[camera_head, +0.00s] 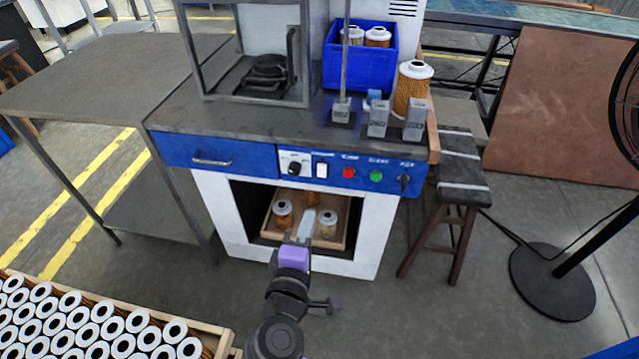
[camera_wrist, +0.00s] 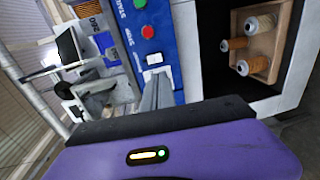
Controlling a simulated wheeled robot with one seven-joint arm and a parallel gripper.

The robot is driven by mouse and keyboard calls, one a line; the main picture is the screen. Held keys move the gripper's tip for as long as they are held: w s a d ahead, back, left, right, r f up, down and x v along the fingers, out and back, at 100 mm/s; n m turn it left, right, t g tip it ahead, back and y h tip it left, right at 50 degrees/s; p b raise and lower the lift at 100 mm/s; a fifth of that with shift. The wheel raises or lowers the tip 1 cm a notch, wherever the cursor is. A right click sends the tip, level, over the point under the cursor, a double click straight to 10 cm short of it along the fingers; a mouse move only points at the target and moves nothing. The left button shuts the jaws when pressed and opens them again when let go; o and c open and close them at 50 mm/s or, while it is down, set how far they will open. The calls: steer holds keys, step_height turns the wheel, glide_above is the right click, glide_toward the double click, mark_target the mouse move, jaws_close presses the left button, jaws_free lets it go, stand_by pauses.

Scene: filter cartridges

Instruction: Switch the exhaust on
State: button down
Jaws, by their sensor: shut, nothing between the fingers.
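A white rocker switch (camera_head: 322,170) sits on the blue front panel, between a black knob and a red button. The small label above it is too blurred to read for sure. The rocker also shows in the wrist view (camera_wrist: 153,59). I cannot tell which way it is tipped. My gripper (camera_head: 308,216) is shut and empty, below the panel and in front of the cabinet opening. In the wrist view, its grey fingers (camera_wrist: 156,90) point toward the rocker and appear close below it. Whether they touch it is not clear.
The panel also has the black knob (camera_head: 294,168), red button (camera_head: 348,172), green button (camera_head: 376,176) and a dark switch (camera_head: 404,182). A wooden tray (camera_head: 333,243) with filter cartridges lies in the opening. A stool (camera_head: 455,185) stands at right.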

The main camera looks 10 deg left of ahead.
mark_target(322, 176)
steer(key=w, duration=0.4)
steer(key=w+f+b, duration=0.1)
steer(key=w, duration=0.7)
steer(key=shift+w+d+f+b, duration=0.25)
steer(key=shift+w+f+b, duration=0.05)
steer(key=shift+w+b, duration=0.1)
steer(key=shift+w+b, duration=0.15)
steer(key=shift+b, duration=0.7)
